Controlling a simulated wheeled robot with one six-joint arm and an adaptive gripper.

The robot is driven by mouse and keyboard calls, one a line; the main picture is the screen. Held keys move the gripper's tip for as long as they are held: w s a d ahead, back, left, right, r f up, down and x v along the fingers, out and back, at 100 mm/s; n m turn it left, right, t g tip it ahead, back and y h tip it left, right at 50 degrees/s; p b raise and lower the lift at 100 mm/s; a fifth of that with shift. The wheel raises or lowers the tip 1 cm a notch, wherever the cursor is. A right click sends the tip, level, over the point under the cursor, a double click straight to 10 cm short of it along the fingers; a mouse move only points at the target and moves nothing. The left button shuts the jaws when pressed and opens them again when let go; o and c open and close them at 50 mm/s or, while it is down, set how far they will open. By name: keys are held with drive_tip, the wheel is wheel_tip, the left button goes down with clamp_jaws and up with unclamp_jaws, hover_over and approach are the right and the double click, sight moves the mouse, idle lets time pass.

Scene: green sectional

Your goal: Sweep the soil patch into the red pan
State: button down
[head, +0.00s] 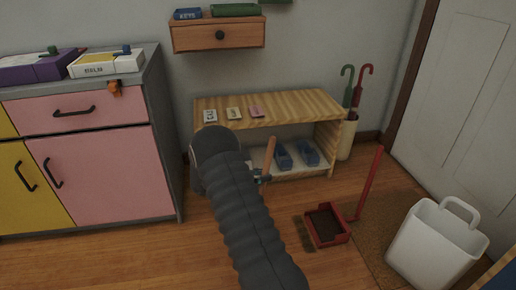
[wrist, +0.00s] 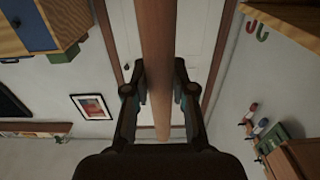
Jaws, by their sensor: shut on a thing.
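The red pan (head: 341,240) sits on the wooden floor at the right of centre, with its long red handle (head: 369,184) standing up. Its inside looks dark brown; I cannot tell whether that is soil or shadow. No separate soil patch shows on the visible floor, and my arm covers part of it. My gripper (head: 262,177) is in front of the low shelf, left of the pan and apart from it. It is shut on a wooden handle (head: 269,154), which also runs between the fingers (wrist: 160,88) in the wrist view (wrist: 157,40). The handle's lower end is hidden behind my arm.
The low wooden shelf (head: 290,104) with cards on top and blue shoes (head: 283,157) inside stands behind. A white bin (head: 432,248) stands right of the pan on a brown mat (head: 376,238). Pink and yellow cabinets (head: 100,172) stand left. An umbrella stand (head: 347,138) is by the shelf.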

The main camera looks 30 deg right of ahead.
sight(265, 167)
wheel_tip(265, 167, up, 4)
drive_tip(key=shift+s+d+f+p, duration=0.1)
drive_tip(key=shift+d+p, duration=0.05)
drive_tip(key=shift+p, duration=0.4)
drive_tip(key=shift+r+p, duration=1.3)
drive_tip(key=shift+r, duration=0.9)
